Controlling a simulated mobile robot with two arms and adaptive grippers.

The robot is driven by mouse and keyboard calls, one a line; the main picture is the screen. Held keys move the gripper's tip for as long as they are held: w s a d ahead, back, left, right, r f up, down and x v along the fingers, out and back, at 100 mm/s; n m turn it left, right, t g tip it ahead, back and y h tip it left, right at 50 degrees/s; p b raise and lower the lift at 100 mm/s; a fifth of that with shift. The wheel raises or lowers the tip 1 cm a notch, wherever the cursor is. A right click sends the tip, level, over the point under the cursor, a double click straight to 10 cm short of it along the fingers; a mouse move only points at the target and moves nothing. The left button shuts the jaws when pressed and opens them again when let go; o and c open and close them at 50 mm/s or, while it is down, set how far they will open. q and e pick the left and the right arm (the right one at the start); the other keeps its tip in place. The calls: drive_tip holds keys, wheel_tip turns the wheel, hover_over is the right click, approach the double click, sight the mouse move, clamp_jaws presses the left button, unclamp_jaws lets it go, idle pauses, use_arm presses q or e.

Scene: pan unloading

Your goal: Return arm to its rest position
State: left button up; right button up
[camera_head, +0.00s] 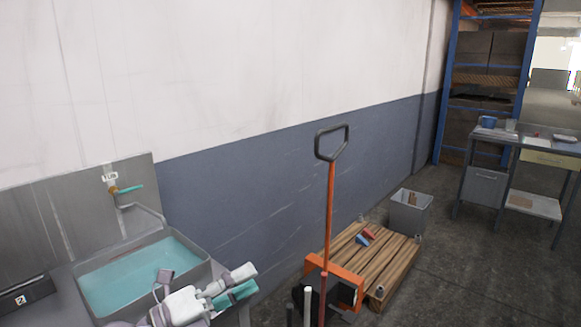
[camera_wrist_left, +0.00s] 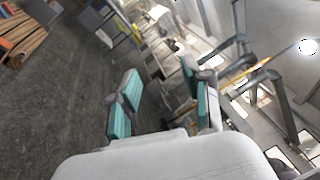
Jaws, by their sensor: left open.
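My left gripper (camera_head: 240,284) is at the bottom of the head view, beside the right rim of the sink (camera_head: 88,267). It is white and grey with teal finger pads. In the left wrist view the two fingers of my left gripper (camera_wrist_left: 163,98) stand apart with nothing between them. No pan shows in either view. My right gripper is not in view.
An orange pallet truck (camera_head: 329,210) stands by a wooden pallet (camera_head: 395,258) carrying small red and blue items. A grey bin (camera_head: 410,217) and a workbench (camera_head: 547,157) stand farther right, with open floor between.

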use_arm(q)
drive_tip(key=a+f+n+t+y, duration=0.1)
drive_tip(key=a+n+t+y, duration=0.9)
drive_tip(key=n, duration=0.9)
drive_tip(key=s+a+f+n+g+y, duration=0.3)
drive_tip(key=a+f+n+y, duration=0.2)
drive_tip(key=f+n+y, duration=0.4)
drive_tip(key=s+d+f+n+g+h, duration=0.25)
drive_tip(key=s+f+g, duration=1.15)
drive_tip(key=s+f, duration=0.75)
wheel_tip(320, 180, down, 24)
drive_tip(key=s+g, duration=0.1)
drive_tip(key=s, duration=0.2)
drive_tip(key=s+a+f+g, duration=0.1)
drive_tip(key=s+a+f, duration=0.1)
drive_tip(key=s+f, duration=1.3)
drive_tip(key=shift+s+a+f, duration=0.25)
drive_tip(key=shift+a+f, duration=0.05)
drive_tip(key=shift+f, duration=0.25)
